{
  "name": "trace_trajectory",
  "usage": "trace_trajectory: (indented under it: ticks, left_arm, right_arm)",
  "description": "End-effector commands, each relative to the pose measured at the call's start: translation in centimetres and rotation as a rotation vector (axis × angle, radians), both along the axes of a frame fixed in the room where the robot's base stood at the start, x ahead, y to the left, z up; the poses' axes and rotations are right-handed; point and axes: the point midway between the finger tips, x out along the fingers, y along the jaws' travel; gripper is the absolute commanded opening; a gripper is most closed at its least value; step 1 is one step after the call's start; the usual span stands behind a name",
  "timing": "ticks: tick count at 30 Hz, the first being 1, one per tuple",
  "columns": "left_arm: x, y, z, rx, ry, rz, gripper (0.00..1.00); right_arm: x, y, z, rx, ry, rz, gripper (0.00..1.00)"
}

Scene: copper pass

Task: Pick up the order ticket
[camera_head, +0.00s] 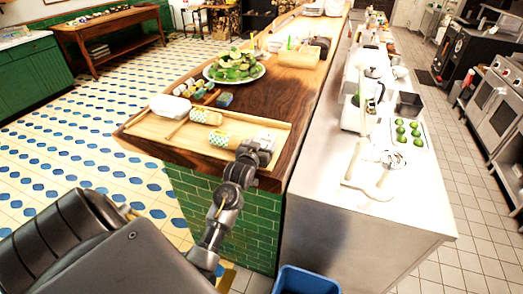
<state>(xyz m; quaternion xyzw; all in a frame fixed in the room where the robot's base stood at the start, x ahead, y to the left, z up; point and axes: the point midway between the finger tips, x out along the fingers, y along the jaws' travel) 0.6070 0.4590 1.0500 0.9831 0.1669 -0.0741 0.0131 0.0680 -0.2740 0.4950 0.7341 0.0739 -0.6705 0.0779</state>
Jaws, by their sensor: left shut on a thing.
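My left gripper (257,148) reaches over the near right corner of a wooden tray (165,132) on the bar counter. It is shut on a small pale piece (266,137) that looks like the order ticket. The fingers hide most of it, and I cannot tell whether it still touches the tray. My right gripper is not in view.
A blue bin (305,281) stands on the floor in front.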

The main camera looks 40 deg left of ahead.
Motion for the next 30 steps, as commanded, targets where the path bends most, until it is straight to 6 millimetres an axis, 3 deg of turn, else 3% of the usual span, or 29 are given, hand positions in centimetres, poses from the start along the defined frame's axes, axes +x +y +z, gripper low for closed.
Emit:
trace_trajectory:
  ticks: [1, 12, 21, 30]
  left_arm:
    - [0.1, 0.0, 0.6, 0.003, -0.008, 0.000, 0.49]
    - [-1.1, 5.8, 7.3, 0.011, -0.003, 0.004, 0.49]
    - [-2.3, 11.8, 10.0, 0.005, -0.001, 0.002, 0.49]
    - [-2.6, 13.7, 10.9, 0.001, -0.001, 0.000, 0.49]
  right_arm:
    - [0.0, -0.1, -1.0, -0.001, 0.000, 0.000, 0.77]
    - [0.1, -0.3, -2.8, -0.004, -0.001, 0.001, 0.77]
    - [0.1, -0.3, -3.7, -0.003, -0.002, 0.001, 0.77]
    - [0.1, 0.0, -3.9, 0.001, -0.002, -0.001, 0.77]
